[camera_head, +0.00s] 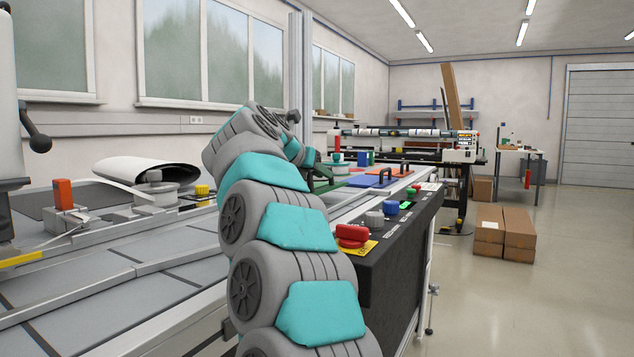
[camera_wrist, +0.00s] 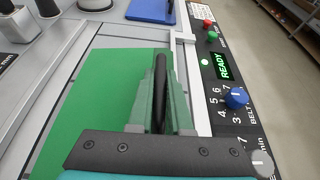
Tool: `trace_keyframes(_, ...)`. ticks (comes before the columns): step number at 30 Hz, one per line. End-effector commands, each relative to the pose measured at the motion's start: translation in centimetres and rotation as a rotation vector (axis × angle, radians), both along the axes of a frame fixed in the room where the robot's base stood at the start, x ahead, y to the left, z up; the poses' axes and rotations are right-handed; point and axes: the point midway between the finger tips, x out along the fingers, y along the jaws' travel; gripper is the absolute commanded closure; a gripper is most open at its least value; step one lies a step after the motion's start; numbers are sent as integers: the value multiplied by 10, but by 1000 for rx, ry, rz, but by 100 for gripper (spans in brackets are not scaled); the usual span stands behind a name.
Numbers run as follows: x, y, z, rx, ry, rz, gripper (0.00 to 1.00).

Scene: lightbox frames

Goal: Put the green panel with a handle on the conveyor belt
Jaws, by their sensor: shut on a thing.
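The green panel (camera_wrist: 100,95) fills the middle of the wrist view, flat and wide, with a black bar handle (camera_wrist: 159,75) standing on it. My gripper (camera_wrist: 160,115) is shut on the handle, one finger on each side. In the head view a small part of the green panel (camera_head: 328,186) shows just past my arm, and my gripper (camera_head: 310,160) is partly hidden by the arm. The panel is over the grey conveyor surface (camera_wrist: 60,70); I cannot tell whether it touches it.
A blue panel (camera_head: 372,181) with a black handle lies beyond. A black control box (camera_wrist: 237,120) with knobs and a lit READY display runs along the right. A red emergency button (camera_head: 352,235) is near my arm. Cardboard boxes (camera_head: 503,232) stand on the floor.

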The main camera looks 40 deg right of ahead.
Motion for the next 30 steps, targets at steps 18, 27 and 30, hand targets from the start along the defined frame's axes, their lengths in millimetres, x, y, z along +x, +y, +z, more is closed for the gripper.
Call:
trace_keyframes(18,42,-26,-3,-1,-1,0,100)
trace_keyframes(27,41,-26,-21,-2,0,1,100)
trace_keyframes(30,41,-26,-28,-2,0,0,100)
